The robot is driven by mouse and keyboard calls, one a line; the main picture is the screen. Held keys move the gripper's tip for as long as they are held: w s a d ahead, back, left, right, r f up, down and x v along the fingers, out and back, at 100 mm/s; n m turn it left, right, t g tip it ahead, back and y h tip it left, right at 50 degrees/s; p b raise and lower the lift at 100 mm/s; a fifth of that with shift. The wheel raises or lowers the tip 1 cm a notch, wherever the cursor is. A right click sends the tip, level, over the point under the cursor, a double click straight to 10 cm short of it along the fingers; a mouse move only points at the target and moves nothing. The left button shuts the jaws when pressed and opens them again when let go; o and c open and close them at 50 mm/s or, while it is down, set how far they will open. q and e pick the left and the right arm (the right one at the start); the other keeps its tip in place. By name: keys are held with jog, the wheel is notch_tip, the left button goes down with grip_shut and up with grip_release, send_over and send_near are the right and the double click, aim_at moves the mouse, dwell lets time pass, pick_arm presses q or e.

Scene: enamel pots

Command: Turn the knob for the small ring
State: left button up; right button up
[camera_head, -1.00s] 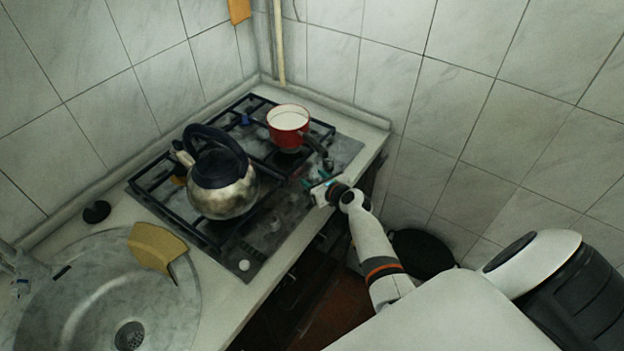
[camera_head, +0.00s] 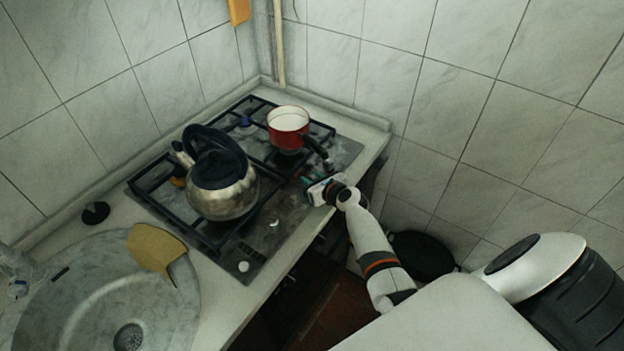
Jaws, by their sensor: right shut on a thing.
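The gas hob (camera_head: 255,240) is set in the counter, with small knobs along its front strip. A pale knob (camera_head: 243,266) shows at the near end and another pale knob (camera_head: 274,222) farther along. My right gripper (camera_head: 311,184) is at the front strip, toward the far right end of the hob, in front of the red pot. It is shut on a knob there, which its fingers mostly hide. Which way that knob points cannot be made out. My left gripper is not in view.
A steel kettle (camera_head: 224,190) stands on the left grates and a red pot (camera_head: 288,130) on the far right burner, its dark handle (camera_head: 316,148) reaching toward my right gripper. Tiled walls close the back and right.

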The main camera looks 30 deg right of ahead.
jog(key=shift+d+f+n+y+b, duration=0.1)
jog(key=shift+f+n+y+b, duration=0.15)
jog(key=shift+n+y+b, duration=0.9)
jog(key=n+g+y+b, duration=0.1)
jog(key=n+y+b, duration=0.2)
jog(key=y, duration=0.1)
jog(key=shift+g+b, duration=0.3)
jog(key=n+g+y+b, duration=0.2)
jog(key=n+y+b, duration=0.1)
jog(key=n, duration=0.1)
jog(key=shift+g+b, duration=0.35)
jog(key=shift+g, duration=0.05)
jog(key=shift+r+n+g+y+b, duration=0.2)
jog(key=shift+n+g+y+b, duration=0.5)
jog(key=shift+g+y, duration=0.1)
jog(key=o, duration=1)
jog(key=shift+c, duration=0.2)
